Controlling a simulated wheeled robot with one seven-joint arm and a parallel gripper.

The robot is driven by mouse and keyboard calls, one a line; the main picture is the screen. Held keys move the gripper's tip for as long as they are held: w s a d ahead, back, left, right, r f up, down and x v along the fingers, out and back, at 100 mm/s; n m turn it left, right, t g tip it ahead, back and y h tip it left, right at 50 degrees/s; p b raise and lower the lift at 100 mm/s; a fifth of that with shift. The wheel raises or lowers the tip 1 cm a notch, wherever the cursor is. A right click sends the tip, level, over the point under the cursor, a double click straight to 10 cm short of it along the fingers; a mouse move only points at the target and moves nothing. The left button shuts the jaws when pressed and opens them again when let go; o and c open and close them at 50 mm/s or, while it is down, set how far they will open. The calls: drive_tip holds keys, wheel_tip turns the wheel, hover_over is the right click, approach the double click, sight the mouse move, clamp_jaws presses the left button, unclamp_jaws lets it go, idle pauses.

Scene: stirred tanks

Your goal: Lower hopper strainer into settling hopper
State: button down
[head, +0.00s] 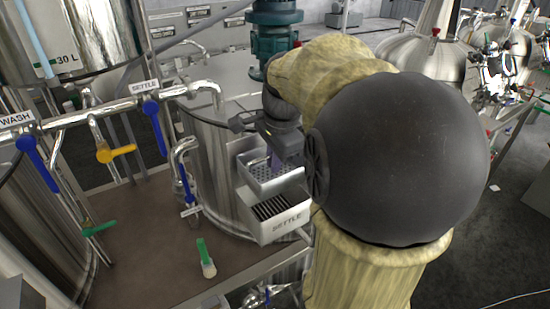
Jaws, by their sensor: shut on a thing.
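The hopper strainer (262,181) is a shiny metal basket with a perforated floor. It appears level, just above and behind the settling hopper (285,226) in the picture. My forearm and the gripper body hide part of the grip and the strainer's right side. I cannot tell how large the gap between strainer and hopper is.
Pipes with blue valve handles (153,125) and a yellow one (117,152) stand at left, tagged WASH and SETTLE. The steel tank (205,150) is close behind the strainer. More tanks stand at right.

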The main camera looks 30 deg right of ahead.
sight(275, 176)
drive_tip(key=shift+w+f+b, duration=0.15)
drive_tip(key=shift+f+b, duration=2.1)
drive_tip(key=shift+f, duration=0.45)
drive_tip(key=shift+s+f+b, duration=0.25)
drive_tip(key=shift+f+b, duration=0.2)
drive_tip(key=shift+w+f+b, duration=0.15)
drive_tip(key=shift+f+b, duration=2.4)
drive_tip(key=shift+f, duration=0.8)
drive_tip(key=c, duration=1.5)
unclamp_jaws()
